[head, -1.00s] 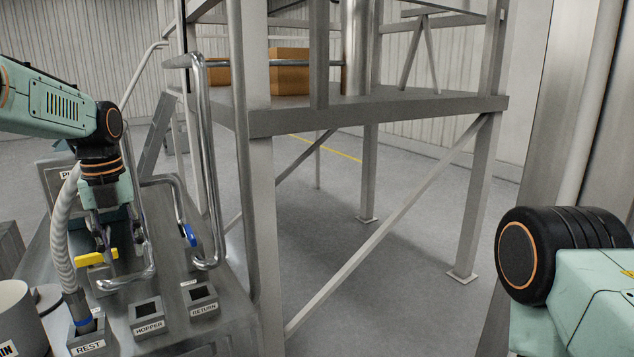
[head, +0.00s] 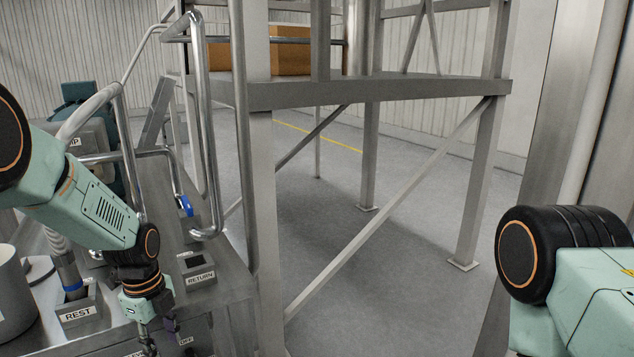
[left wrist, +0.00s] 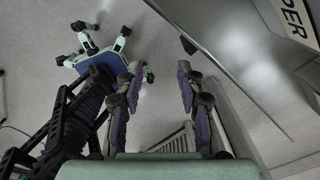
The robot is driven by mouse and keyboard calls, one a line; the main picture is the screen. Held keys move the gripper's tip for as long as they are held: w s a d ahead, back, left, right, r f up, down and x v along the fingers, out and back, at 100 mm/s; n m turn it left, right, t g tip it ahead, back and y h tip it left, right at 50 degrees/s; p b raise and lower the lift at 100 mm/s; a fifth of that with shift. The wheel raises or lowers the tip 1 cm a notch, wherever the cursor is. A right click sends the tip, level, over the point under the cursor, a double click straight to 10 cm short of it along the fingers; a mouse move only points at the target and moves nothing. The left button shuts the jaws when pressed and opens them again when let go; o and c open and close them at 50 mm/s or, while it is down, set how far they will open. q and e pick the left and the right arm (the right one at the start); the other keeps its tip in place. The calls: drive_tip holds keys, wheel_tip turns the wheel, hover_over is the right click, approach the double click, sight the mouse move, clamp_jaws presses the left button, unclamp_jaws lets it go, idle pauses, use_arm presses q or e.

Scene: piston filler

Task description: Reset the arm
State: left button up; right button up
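My left arm comes in from the left in the head view and bends down at the front of the metal bench (head: 225,285). Its left gripper (head: 160,342) points down near the bench's front edge, at the bottom of the picture. In the left wrist view, the left gripper (left wrist: 158,88) has its two purple-padded fingers spread apart, with nothing between them and floor behind. My right arm shows only as a black joint and pale green link at the right. The right gripper is out of view.
A hose end stands in the REST socket (head: 78,310). The RETURN socket (head: 196,268) looks empty. A white pot (head: 12,295) is at the left. A steel platform frame (head: 380,92) stands beyond, with open floor under it.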

use_arm(q)
drive_tip(key=s+d+f+n+b, duration=0.3)
drive_tip(key=s+f+n+b, duration=0.25)
drive_tip(key=s+f, duration=0.55)
drive_tip(key=s+d+f+n+b, duration=0.35)
drive_tip(key=s+f+n, duration=0.35)
drive_tip(key=f, duration=0.8)
drive_tip(key=s+f+n+b, duration=0.3)
drive_tip(key=s+n+b, duration=0.1)
drive_tip(key=s, duration=0.5)
drive_tip(key=s+f+n+b, duration=0.3)
drive_tip(key=s+f+n, duration=0.1)
drive_tip(key=s, duration=0.5)
drive_tip(key=shift+s+d+f+n+b, duration=0.3)
drive_tip(key=shift+n+b, duration=0.1)
drive_tip(key=shift+n, duration=0.35)
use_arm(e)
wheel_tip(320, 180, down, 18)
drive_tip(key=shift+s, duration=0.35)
use_arm(q)
drive_tip(key=shift+w, duration=0.15)
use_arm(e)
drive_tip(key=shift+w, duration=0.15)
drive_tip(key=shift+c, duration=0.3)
